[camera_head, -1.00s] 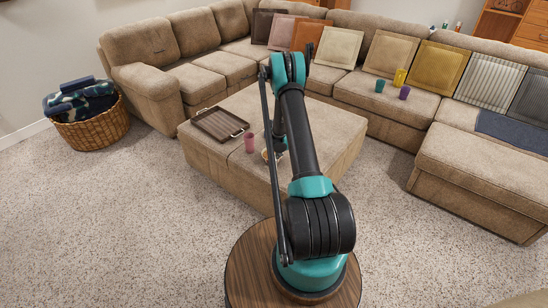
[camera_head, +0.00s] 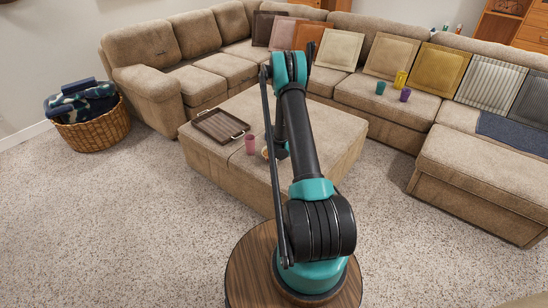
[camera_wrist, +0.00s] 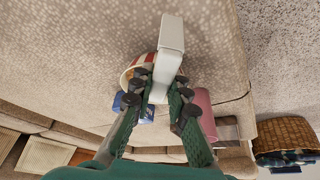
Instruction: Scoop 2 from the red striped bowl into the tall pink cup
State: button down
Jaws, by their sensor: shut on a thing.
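My gripper (camera_wrist: 158,88) is shut on a pale grey-white scoop (camera_wrist: 171,38), whose long body runs between the fingers in the wrist view. The red striped bowl (camera_wrist: 143,61) is just left of the scoop, partly hidden by it and by the left finger. Something yellow shows inside the bowl. In the head view the bowl (camera_head: 265,153) is a small patch beside my arm. The tall pink cup (camera_head: 250,145) stands on the ottoman left of the bowl. In the wrist view the cup (camera_wrist: 204,108) is right of the right finger. I cannot see into the cup.
A brown tray (camera_head: 221,125) lies on the ottoman (camera_head: 225,160), behind the cup. A blue object (camera_wrist: 121,103) is beside the bowl. Teal (camera_head: 381,87), purple (camera_head: 405,94) and yellow (camera_head: 400,79) cups stand on the sofa. A wicker basket (camera_head: 92,133) is at left.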

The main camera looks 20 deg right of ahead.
jog(key=shift+v, duration=0.9)
jog(key=shift+w+v, duration=0.2)
jog(key=shift+v, duration=0.8)
jog(key=shift+w+v, duration=0.2)
jog(key=shift+v, duration=0.8)
jog(key=shift+r, duration=0.25)
